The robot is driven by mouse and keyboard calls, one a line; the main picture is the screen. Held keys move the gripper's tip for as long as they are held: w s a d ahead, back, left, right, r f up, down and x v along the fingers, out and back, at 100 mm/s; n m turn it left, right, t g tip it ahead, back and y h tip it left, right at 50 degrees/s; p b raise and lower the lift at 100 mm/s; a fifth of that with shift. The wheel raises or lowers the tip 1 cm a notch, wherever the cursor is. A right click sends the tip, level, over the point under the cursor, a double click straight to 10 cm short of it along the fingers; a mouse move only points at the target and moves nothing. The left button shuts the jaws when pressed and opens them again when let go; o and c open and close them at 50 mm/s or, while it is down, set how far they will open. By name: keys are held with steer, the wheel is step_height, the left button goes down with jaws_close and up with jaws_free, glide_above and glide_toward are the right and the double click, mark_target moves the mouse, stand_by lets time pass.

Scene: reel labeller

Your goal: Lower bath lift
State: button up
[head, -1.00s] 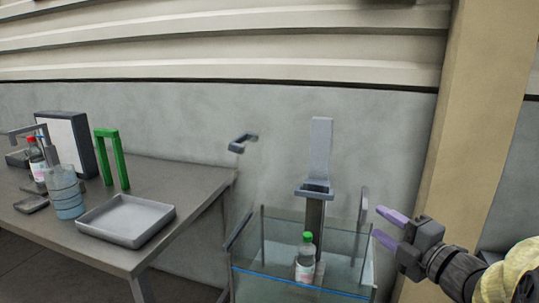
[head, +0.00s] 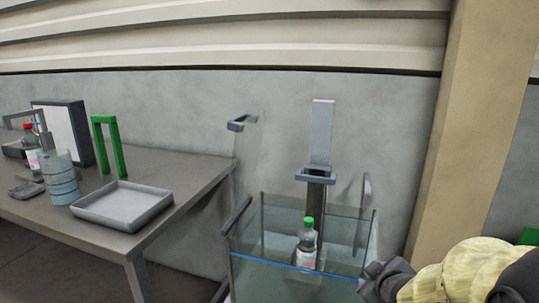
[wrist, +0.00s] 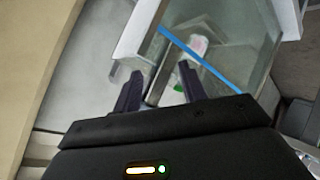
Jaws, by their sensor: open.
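The bath is a clear glass tank (head: 290,275) with a blue line around it. A grey bath lift (head: 321,140) stands at its back, with an upright plate, a bracket and a dark column going down into the tank. A bottle with a green cap (head: 307,245) stands upright inside, low in front of the column. My gripper (wrist: 158,82) is open, its two dark fingers pointing at the tank in the wrist view, with nothing visibly held.
A grey table (head: 185,170) at left holds a shallow tray (head: 122,205), a green frame (head: 110,145), a blue-banded clear container (head: 62,180), a red-capped bottle (head: 33,158) and a dark-edged panel (head: 65,130). A tan post (head: 450,130) stands at right by the wall.

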steer(key=s+a+f+m+g+b, duration=0.2)
steer(key=s+a+f+m+g, duration=0.2)
steer(key=s+f, duration=0.3)
steer(key=s+a+f+m+g+b, duration=0.2)
steer(key=s+a+f+m+g, duration=0.25)
steer(key=s+f, duration=0.25)
steer(key=w+d+r+p+v, duration=0.1)
steer(key=w+p+v, duration=0.2)
steer(key=p+v, duration=1.4)
steer(key=w+d+p+v, duration=0.1)
steer(key=w+p+v, duration=0.3)
steer(key=p+v, duration=1.3)
steer(key=shift+w+d+r+n+y+p, duration=0.2)
steer(key=shift+w+r+n+y+p, duration=0.35)
steer(key=shift+p, duration=0.55)
steer(key=shift+r, duration=0.1)
